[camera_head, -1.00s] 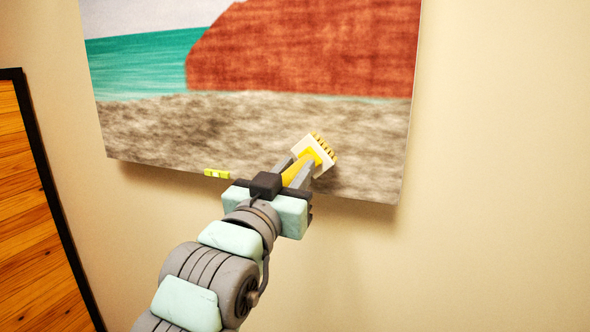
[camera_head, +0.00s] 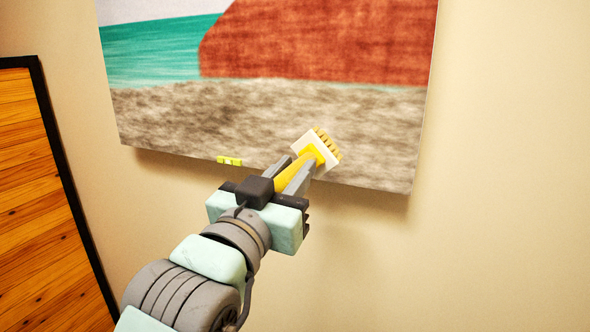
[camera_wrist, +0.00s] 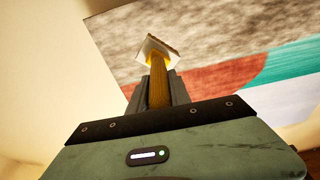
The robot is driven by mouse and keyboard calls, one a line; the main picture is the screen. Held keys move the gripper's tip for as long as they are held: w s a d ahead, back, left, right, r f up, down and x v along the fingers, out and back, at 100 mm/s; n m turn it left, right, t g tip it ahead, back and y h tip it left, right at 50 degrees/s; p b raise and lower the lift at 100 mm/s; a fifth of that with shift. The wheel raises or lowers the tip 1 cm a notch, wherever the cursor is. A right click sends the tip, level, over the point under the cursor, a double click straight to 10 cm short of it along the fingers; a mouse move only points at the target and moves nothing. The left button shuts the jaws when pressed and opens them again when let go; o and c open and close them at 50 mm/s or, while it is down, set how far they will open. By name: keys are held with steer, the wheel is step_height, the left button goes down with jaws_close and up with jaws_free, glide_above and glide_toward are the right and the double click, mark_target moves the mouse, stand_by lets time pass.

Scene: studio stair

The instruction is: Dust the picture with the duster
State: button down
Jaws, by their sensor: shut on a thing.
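The picture (camera_head: 270,110) hangs on the wall, with a grey-brown lower band, a red shape and teal water. It also shows in the wrist view (camera_wrist: 215,50), turned over. My gripper (camera_head: 302,172) is shut on the yellow handle of the duster (camera_head: 315,150). The duster has a pale square head with tan bristles, and its head appears over the picture's lower right part. In the wrist view the duster (camera_wrist: 158,70) points up and away between my fingers. I cannot tell whether the bristles touch the picture.
A small yellow-green level (camera_head: 230,161) sits at the picture's lower edge, left of my gripper. A wooden panel with a black frame (camera_head: 40,190) stands at the left. The wall (camera_head: 500,180) right of the picture is bare.

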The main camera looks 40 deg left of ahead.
steer(key=shift+s+f+b, duration=0.1)
steer(key=shift+b, duration=0.3)
steer(key=s+b, duration=0.1)
steer(key=b, duration=0.1)
steer(key=shift+s+d+f+b, duration=0.1)
steer(key=shift+s+d+b, duration=0.1)
steer(key=shift+b, duration=0.1)
steer(key=shift+s+d+b, duration=0.1)
steer(key=shift+s+b, duration=0.45)
steer(key=shift+b, duration=0.2)
steer(key=shift+s, duration=0.1)
steer(key=shift+r, duration=0.2)
